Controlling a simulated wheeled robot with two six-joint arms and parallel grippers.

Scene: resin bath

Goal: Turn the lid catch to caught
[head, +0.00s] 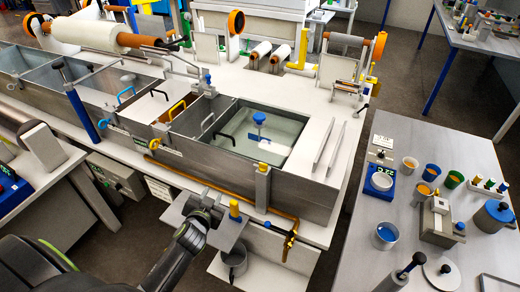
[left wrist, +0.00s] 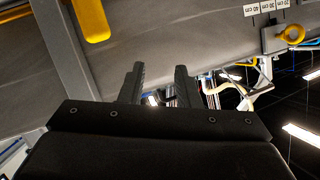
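A small yellow piece (head: 262,168) tops a grey upright on the front wall of the bath; it looks like the lid catch, but I cannot tell its setting. In the left wrist view a yellow lever-like part (left wrist: 92,20) shows at the upper left beside a grey post (left wrist: 65,50); it may be the same piece. My left gripper (head: 207,208) is in front of the bath wall, left of and below that yellow piece. In the left wrist view its two dark fingers (left wrist: 160,84) stand apart with nothing between them. My right gripper is not in view.
The bath (head: 215,155) has several open tanks with coloured handles. A brass-coloured pipe (head: 215,187) runs along its front. A yellow-topped post (head: 234,209) stands close to my left gripper. A side table (head: 365,240) at the right holds cups and pots.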

